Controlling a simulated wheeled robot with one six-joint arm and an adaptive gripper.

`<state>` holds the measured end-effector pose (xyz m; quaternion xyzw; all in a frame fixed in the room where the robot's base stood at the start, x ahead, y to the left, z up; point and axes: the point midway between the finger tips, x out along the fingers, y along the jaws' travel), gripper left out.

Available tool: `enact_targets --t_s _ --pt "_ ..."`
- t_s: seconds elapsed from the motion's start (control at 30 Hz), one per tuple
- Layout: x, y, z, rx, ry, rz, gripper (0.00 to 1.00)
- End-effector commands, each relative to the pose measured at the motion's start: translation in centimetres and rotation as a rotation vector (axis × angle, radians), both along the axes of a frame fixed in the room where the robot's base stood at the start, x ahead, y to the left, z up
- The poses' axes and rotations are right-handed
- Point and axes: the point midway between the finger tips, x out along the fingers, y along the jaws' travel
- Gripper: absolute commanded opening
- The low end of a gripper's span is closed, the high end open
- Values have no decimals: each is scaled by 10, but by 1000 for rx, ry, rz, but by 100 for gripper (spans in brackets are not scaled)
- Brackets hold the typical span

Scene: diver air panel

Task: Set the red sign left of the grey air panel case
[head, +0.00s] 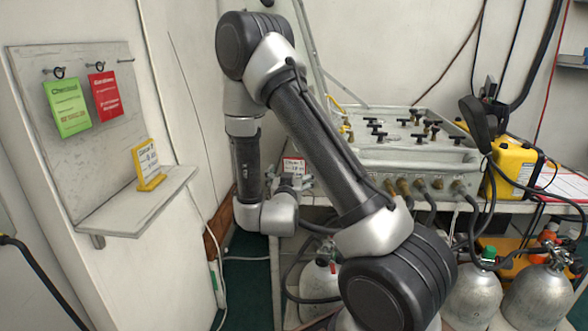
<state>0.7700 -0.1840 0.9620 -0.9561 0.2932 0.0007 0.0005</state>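The grey air panel case (367,151) sits on the bench, its sloped top covered with black valve handles and gauges. A small white sign with red edging and lettering (293,165) shows just left of the case's front left corner. My gripper (291,181) is right at this sign's lower part, low over the bench's left end. The gripper is small and partly hidden by my wrist, so I cannot tell whether its fingers are closed on the sign. The sign's base is hidden, and I cannot tell whether it touches the bench.
A yellow sign (149,166) stands on the wall shelf (125,215). Green (67,107) and red (104,96) tags hang on the board above. A yellow box (512,168) stands right of the case. Silver cylinders (475,295) stand below the bench.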

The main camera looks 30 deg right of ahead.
Motion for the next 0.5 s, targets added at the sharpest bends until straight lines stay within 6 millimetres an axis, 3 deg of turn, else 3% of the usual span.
enact_targets --t_s 0.17,0.33,0.43,0.5 --pt "7 6 10 97 37 39 96" --pt "20 28 41 320 176 192 96" --pt "9 48 66 417 296 312 96" --pt "-9 61 85 459 387 392 96"
